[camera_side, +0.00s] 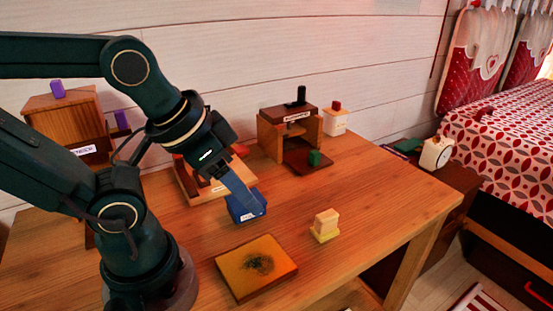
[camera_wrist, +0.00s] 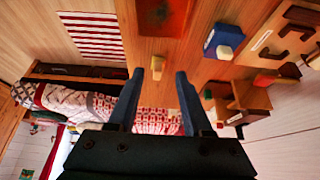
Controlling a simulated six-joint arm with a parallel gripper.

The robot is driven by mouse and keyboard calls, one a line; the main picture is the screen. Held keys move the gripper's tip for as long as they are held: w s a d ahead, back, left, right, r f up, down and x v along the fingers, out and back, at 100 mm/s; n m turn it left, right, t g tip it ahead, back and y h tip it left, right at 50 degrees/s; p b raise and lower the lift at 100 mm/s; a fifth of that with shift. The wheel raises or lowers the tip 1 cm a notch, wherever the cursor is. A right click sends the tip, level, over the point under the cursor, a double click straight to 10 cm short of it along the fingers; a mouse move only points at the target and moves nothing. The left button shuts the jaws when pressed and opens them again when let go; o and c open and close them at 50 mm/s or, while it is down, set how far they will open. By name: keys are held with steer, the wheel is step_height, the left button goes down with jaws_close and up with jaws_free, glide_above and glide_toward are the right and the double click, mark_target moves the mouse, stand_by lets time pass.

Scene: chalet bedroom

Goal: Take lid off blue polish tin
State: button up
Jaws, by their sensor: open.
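The blue tin (camera_side: 248,214) is a small box with a white label, standing on the wooden table near its middle. It also shows in the wrist view (camera_wrist: 222,36), with a pale patch on it, up and to the right of my fingers. My gripper (camera_wrist: 159,74) is open and empty, with the two fingers apart. In the side view my gripper (camera_side: 243,196) overlaps the tin, but the wrist view shows the tin outside the fingers. The lid cannot be clearly told from the tin's body.
A cream and yellow block (camera_side: 325,225) stands right of the tin; it appears beyond my fingertips in the wrist view (camera_wrist: 157,66). An orange board (camera_side: 232,279) with a dark smudge lies in front. A wooden stand (camera_side: 271,142), green block (camera_side: 314,158) and red-topped white container (camera_side: 335,123) are behind.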

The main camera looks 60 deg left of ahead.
steer(key=o, duration=0.4)
steer(key=shift+c, duration=0.2)
steer(key=w+a+f+g, duration=0.1)
steer(key=w+a, duration=0.1)
steer(key=a, duration=0.2)
steer(key=w+a+f+g, duration=0.2)
steer(key=a, duration=0.3)
steer(key=w+a+f+g, duration=0.2)
steer(key=a, duration=0.2)
steer(key=shift+w+a+f+m, duration=0.25)
steer(key=shift+w+a+m, duration=0.05)
steer(key=shift+a+m, duration=0.1)
steer(key=shift+s+a+f+g, duration=0.1)
steer(key=shift+a+f+g, duration=0.05)
steer(key=shift+f+g, duration=0.15)
steer(key=shift+f, duration=2.35)
